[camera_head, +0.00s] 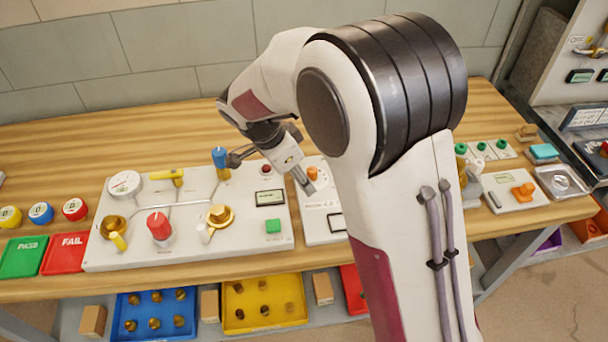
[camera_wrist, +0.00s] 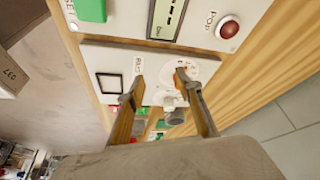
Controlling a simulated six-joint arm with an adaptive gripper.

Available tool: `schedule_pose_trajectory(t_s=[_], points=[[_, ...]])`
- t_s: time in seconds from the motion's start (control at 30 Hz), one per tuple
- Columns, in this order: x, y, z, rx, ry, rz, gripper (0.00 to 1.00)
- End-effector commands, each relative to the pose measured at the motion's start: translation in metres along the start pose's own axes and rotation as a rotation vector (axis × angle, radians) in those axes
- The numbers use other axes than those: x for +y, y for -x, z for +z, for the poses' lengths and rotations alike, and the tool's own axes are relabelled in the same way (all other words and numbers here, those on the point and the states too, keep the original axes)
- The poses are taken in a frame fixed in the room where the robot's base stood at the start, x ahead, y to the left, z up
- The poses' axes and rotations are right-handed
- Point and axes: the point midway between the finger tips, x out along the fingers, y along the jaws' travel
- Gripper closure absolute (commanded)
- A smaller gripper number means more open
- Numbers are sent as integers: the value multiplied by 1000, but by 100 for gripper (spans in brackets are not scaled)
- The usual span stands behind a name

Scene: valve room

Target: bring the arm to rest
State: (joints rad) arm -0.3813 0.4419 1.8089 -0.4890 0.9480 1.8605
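My arm reaches over the wooden workbench (camera_head: 60,150), bent at a large dark joint. My gripper (camera_head: 270,174) hangs above the benchtop panels, its fingers spread and nothing between them. One finger is near the blue-topped valve (camera_head: 220,158) on the large white valve panel (camera_head: 185,255); I cannot tell whether they touch. The other finger points toward the small panel with an orange knob (camera_head: 313,173). In the wrist view my gripper (camera_wrist: 157,87) is open over that small panel (camera_wrist: 108,62), the orange knob showing partly behind one fingertip.
The valve panel carries a red knob (camera_head: 159,226), a gauge (camera_head: 125,184) and brass valves. Green PASS (camera_head: 22,257) and red FAIL (camera_head: 65,254) trays lie left. Right are another panel (camera_head: 512,190) and a clear dish (camera_head: 562,182). Blue (camera_head: 154,313) and yellow (camera_head: 264,302) bins sit below.

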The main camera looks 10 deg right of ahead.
Motion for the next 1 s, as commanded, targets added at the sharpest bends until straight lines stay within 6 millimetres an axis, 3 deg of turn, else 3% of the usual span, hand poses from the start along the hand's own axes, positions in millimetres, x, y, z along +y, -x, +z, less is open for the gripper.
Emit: schedule_pose_trajectory(t_s=[0.57, 0.77, 1.0], points=[[3, 4, -4, -4, 11, -5, 65], [16, 18, -14, -22, 60, -20, 65], [45, 45, -32, -54, 166, -57, 65]])
